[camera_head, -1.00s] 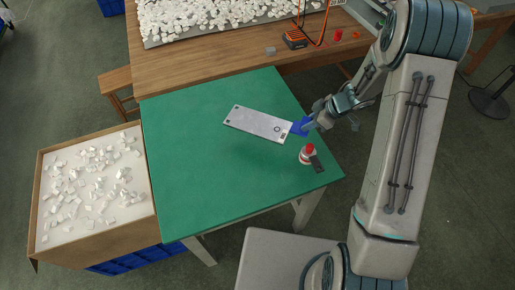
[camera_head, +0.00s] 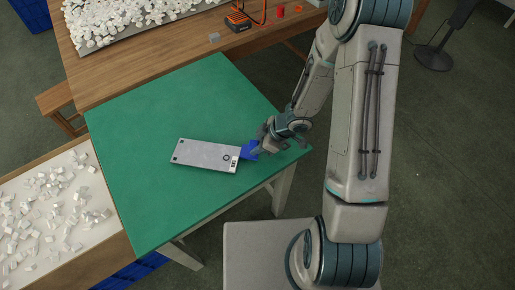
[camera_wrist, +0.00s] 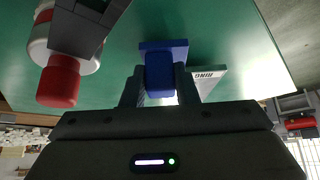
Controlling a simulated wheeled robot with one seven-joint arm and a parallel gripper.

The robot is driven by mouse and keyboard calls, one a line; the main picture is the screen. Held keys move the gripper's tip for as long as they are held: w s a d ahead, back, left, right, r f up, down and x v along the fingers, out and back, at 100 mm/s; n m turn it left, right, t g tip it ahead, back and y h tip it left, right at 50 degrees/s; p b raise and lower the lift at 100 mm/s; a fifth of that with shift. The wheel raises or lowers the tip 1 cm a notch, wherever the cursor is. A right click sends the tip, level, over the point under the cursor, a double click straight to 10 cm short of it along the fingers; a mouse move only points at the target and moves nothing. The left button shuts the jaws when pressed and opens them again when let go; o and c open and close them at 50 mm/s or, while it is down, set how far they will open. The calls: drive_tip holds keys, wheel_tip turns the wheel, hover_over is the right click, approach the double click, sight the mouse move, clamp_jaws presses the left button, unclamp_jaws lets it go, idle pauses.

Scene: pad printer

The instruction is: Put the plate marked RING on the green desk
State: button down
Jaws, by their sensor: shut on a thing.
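A pale grey plate (camera_head: 205,155) with a ring mark and a dark patch near its right end is over the green desk (camera_head: 150,110). In the wrist view the plate's edge (camera_wrist: 207,80) carries lettering that seems to read RING, upside down. My gripper (camera_head: 256,148) is shut on the plate's blue grip (camera_head: 248,150); the two dark fingers straddle this grip (camera_wrist: 160,72) in the wrist view. The plate looks nearly flat; whether it touches the desk or hovers just above it, I cannot tell.
A box of white pieces (camera_head: 60,210) adjoins the desk's left.

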drive_tip(key=shift+f, duration=0.6)
drive_tip(key=c, duration=1.1)
unclamp_jaws()
